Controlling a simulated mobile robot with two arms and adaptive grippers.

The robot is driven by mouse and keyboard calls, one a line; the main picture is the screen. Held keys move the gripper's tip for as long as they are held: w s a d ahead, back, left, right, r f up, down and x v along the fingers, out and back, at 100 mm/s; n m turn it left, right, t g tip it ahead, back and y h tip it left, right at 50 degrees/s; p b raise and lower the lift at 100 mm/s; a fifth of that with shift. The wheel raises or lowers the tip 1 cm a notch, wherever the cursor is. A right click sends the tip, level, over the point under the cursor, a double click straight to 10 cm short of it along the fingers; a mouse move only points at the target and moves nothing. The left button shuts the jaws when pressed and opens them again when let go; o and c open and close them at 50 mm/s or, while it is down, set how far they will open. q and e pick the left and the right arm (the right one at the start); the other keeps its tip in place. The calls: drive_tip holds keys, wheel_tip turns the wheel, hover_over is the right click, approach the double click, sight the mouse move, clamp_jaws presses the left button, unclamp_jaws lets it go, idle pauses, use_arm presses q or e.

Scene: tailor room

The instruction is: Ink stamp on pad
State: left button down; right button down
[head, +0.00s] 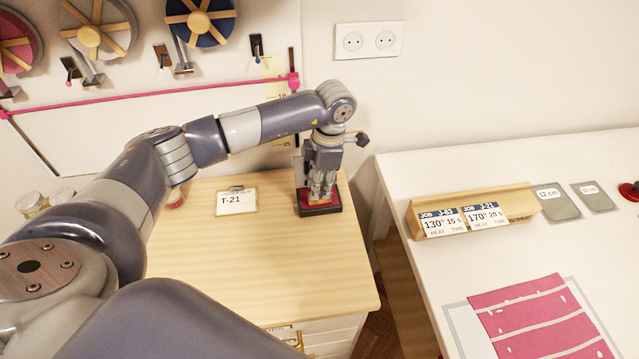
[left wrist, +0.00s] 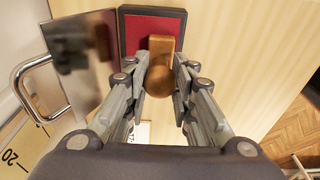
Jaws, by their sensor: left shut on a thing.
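The ink pad (head: 320,210) is a dark tray with a red surface on the wooden tabletop, toward its back right. It also shows in the left wrist view (left wrist: 136,32). The wooden stamp has a rectangular block and a round knob (left wrist: 160,81). My left gripper (head: 322,190) points down over the pad. It is shut on the stamp's knob, and its fingers flank the knob in the left wrist view (left wrist: 160,85). The block lies over the red surface; I cannot tell whether it touches. Fingers hide most of the stamp in the head view. My right gripper is not in view.
A card marked T-21 (head: 237,202) stands left of the pad. A shiny plate (left wrist: 82,48) stands close beside the pad. The front of the wooden tabletop (head: 270,275) is clear. A white table (head: 410,180) at right holds a job-card rack (head: 470,210) and pink cloth (head: 540,320).

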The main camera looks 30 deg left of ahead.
use_arm(q)
drive_tip(key=shift+s+f, duration=0.25)
drive_tip(key=shift+f, duration=0.2)
drive_tip(key=shift+w+r+p, duration=0.25)
drive_tip(key=shift+r+p, duration=0.5)
drive_tip(key=shift+r, duration=0.5)
drive_tip(key=shift+r+p, duration=1.2)
drive_tip(key=shift+r, duration=1.25)
drive_tip(key=shift+s+d+r+m+b, duration=0.15)
drive_tip(key=shift+s+d+m+b, duration=0.15)
drive_tip(key=shift+m, duration=0.5)
drive_tip(key=s+d+r+m+t+b, duration=0.1)
drive_tip(key=s+d+m+b, duration=0.1)
drive_tip(key=s+m, duration=0.5)
drive_tip(key=s+d+r+m+t+h+b, duration=0.1)
drive_tip(key=s+m, duration=0.7)
drive_tip(key=m, duration=0.8)
drive_tip(key=d+r+b, duration=0.1)
drive_tip(key=d+b, duration=0.1)
drive_tip(key=d, duration=0.1)
drive_tip(key=shift+s+d+m, duration=0.2)
drive_tip(key=shift+m, duration=0.2)
